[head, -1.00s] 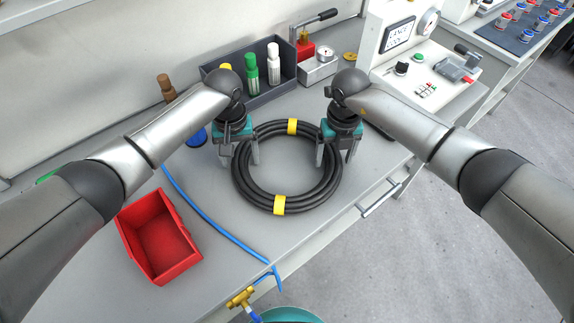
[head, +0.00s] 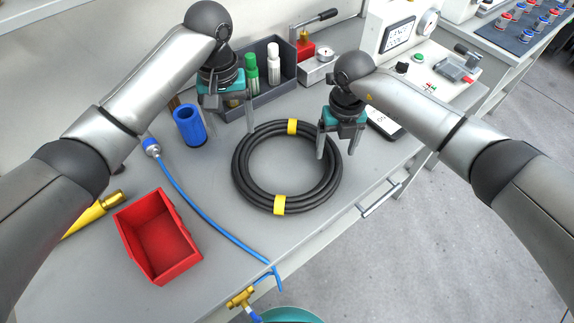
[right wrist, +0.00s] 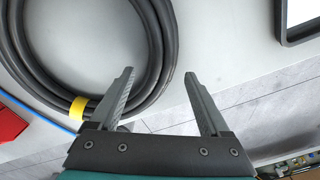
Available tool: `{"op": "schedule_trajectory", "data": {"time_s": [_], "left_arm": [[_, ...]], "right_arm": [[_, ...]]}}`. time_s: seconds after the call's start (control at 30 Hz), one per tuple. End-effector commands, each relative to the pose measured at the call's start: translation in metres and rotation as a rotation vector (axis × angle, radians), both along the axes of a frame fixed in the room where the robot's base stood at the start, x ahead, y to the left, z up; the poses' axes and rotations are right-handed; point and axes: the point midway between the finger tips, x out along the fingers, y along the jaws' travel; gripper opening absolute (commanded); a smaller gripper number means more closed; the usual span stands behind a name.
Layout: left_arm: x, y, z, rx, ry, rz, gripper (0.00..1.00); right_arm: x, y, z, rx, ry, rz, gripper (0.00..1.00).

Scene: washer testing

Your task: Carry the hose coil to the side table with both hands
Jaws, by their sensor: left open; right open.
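The black hose coil (head: 243,182), tied with two yellow bands, lies flat on the grey bench. My left gripper (head: 230,122) is open and empty, up and to the left of the coil, apart from it. My right gripper (head: 336,155) is open at the coil's right side. In the right wrist view, its open fingers (right wrist: 159,75) show with the coil (right wrist: 30,72) at upper left; one finger overlaps the coil's outer edge and the other is outside it. I cannot tell whether they touch it.
A red bin (head: 160,240), a blue hose (head: 205,217) and a blue cup (head: 189,126) are left of the coil. A dark tray with bottles (head: 285,92) stands behind. Another table (head: 492,52) with red and blue parts is at top right.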

Motion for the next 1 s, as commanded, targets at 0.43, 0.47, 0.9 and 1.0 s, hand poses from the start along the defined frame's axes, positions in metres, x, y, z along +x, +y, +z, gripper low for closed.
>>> {"op": "schedule_trajectory", "data": {"time_s": [0.43, 0.47, 0.9, 1.0], "left_arm": [[0.0, 0.0, 0.0, 0.0, 0.0, 0.0, 0.8], [0.0, 0.0, 0.0, 0.0, 0.0, 0.0, 0.8], [0.0, 0.0, 0.0, 0.0, 0.0, 0.0, 0.8], [0.0, 0.0, 0.0, 0.0, 0.0, 0.0, 0.8]], "right_arm": [[0.0, 0.0, 0.08, -0.001, -0.002, 0.0, 0.8], [0.0, 0.0, 0.082, -0.001, -0.001, 0.0, 0.8], [0.0, 0.0, 0.085, 0.0, 0.0, -0.001, 0.8], [0.0, 0.0, 0.085, 0.0, 0.0, -0.001, 0.8]]}}
